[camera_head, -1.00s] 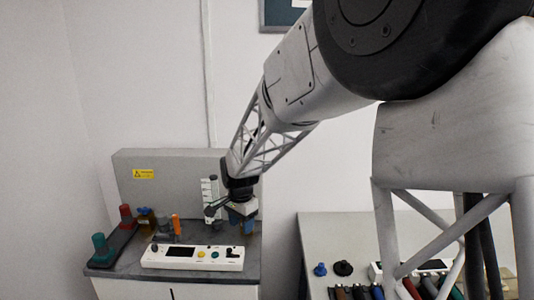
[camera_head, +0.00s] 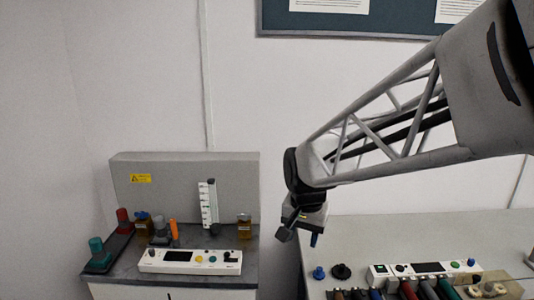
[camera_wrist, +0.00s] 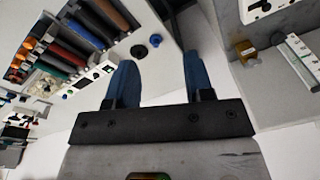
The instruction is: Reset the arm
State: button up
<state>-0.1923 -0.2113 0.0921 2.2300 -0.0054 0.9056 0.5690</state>
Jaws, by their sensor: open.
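My gripper (camera_wrist: 160,82) shows in the wrist view with its two blue fingers spread apart and nothing between them. In the head view my gripper (camera_head: 314,238) hangs from the end of my lattice arm, in front of the wall. It is over the gap between the left bench and the right table, near the right table's left edge. The fingers are small and partly hidden there.
The left bench holds a white control panel (camera_head: 190,261), a white graduated column (camera_head: 208,205), an amber jar (camera_head: 244,227) and red and teal knobs. The right table (camera_head: 400,230) holds a blue knob (camera_head: 319,273), a black knob (camera_head: 341,271) and a row of coloured cylinders.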

jog(key=s+d+n, duration=0.1)
jog(key=s+d, duration=0.2)
jog(key=s, duration=0.4)
jog(key=s+d+n, duration=0.1)
jog(key=s+d, duration=0.3)
jog(key=s, duration=0.3)
jog(key=s+d+n+t, duration=0.1)
jog(key=s+d+n, duration=0.1)
jog(key=s, duration=0.5)
jog(key=shift+s+d, duration=0.3)
jog(key=shift+d, duration=0.35)
jog(key=shift+o, duration=0.3)
dwell(1.6)
